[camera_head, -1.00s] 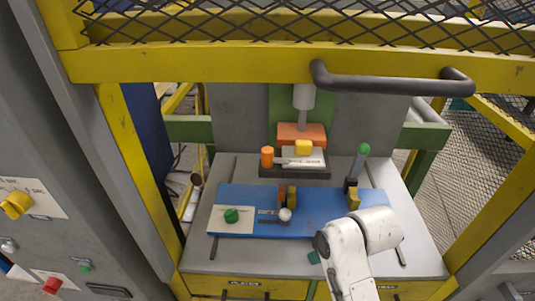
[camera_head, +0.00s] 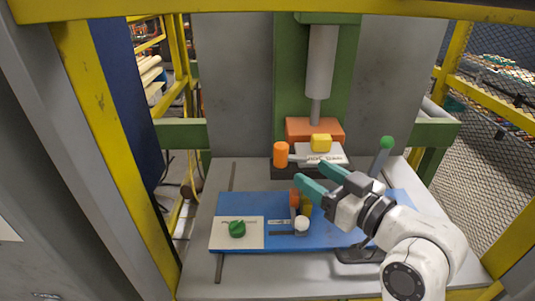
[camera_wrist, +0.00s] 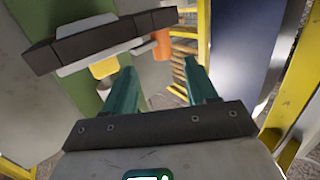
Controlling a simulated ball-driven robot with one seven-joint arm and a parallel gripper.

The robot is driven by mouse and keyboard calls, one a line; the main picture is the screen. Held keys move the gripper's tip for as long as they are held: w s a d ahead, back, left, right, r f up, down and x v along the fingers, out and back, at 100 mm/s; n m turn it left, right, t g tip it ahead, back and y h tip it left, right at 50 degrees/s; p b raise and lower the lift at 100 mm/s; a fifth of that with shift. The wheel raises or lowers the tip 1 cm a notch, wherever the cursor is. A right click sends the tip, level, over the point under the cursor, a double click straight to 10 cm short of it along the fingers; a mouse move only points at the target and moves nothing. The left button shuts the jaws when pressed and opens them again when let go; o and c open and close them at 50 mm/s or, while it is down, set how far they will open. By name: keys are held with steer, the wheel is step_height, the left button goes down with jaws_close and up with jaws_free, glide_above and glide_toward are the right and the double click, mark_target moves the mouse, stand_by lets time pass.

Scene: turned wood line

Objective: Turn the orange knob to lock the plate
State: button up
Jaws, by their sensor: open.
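The orange knob (camera_head: 281,154) is an upright cylinder at the left end of a pale lettered plate (camera_head: 312,156). The plate carries a yellow block (camera_head: 321,142) and sits below the press ram. My gripper (camera_head: 309,172) has its teal fingers spread, with nothing between them. In the head view its tips are in front of the plate, to the right of and below the knob. In the wrist view the knob (camera_wrist: 162,45) shows beyond the gap between the fingertips (camera_wrist: 158,66), apart from both. The yellow block also shows there (camera_wrist: 104,68).
A blue board (camera_head: 258,204) lies below my arm, with a green knob (camera_head: 237,229), a white-topped knob (camera_head: 301,223) and another orange piece (camera_head: 294,197). A green-tipped lever (camera_head: 386,143) stands at the right. Yellow frame posts (camera_head: 110,130) bound the opening.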

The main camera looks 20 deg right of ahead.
mark_target(287, 150)
steer(key=shift+t, duration=0.3)
steer(key=x, duration=0.3)
steer(key=r+p+x, duration=0.1)
steer(key=x, duration=0.3)
steer(key=p+x, duration=0.1)
steer(key=x, duration=0.2)
steer(key=shift+w+a+r, duration=0.2)
steer(key=shift+w+a, duration=0.1)
steer(key=shift+w, duration=0.05)
steer(key=shift+c, duration=0.4)
steer(key=c, duration=0.9)
steer(key=shift+o, duration=0.2)
steer(key=shift+d+f+n+g+y+b, duration=0.15)
steer(key=shift+n+g+y+b, duration=0.35)
steer(key=shift+y+b, duration=0.5)
steer(key=shift+n+y+b, duration=0.4)
steer(key=shift+b, duration=0.05)
